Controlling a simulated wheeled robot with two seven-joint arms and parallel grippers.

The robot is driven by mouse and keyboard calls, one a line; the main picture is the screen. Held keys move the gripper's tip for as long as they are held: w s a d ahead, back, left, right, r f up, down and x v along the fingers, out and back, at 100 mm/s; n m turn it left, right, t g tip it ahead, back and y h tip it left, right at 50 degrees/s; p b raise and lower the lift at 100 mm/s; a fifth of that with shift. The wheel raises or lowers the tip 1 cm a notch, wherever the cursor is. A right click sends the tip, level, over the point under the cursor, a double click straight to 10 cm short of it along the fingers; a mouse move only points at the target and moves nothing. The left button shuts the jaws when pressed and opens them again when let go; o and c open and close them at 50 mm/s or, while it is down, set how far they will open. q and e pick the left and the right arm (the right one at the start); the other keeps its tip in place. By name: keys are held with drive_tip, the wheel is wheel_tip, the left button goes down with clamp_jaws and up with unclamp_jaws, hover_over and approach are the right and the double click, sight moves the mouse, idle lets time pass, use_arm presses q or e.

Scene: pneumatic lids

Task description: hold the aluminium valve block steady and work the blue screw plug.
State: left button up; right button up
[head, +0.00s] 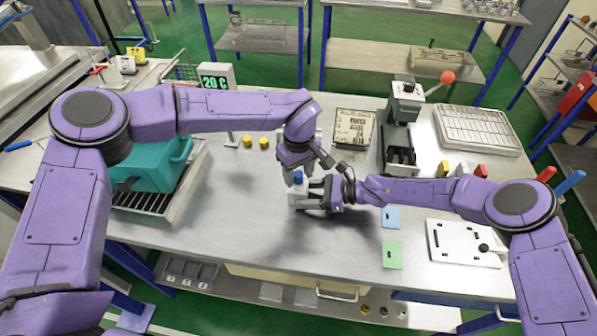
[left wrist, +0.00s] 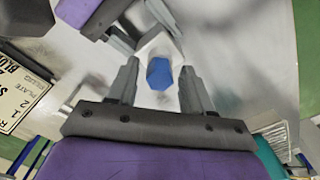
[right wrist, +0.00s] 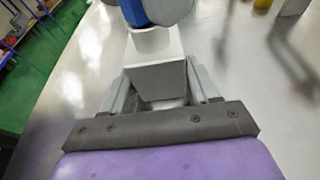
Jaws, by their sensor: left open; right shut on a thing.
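The pale aluminium valve block (head: 297,196) stands near the middle of the bench. My right gripper (head: 312,196) is shut on its sides, and the block fills the space between the fingers in the right wrist view (right wrist: 158,78). The blue screw plug (head: 298,177) is at the top of the block; it also shows in the left wrist view (left wrist: 159,73). My left gripper (left wrist: 160,85) is open above the block, fingers either side of the plug with gaps. In the right wrist view the plug is cut off at the top edge, and its seating depth cannot be told.
A teal box (head: 150,165) stands on a grate at left, near a temperature display (head: 216,76). Two yellow caps (head: 255,142) and a lever press (head: 402,115) are behind. Blue (head: 391,217) and green (head: 392,256) pads and a white plate (head: 464,243) lie right. The bench front is clear.

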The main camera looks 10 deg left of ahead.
use_arm(q)
drive_tip(key=n, duration=0.4)
drive_tip(key=shift+n, duration=0.9)
drive_tip(key=n, duration=0.4)
drive_tip(key=shift+n, duration=1.1)
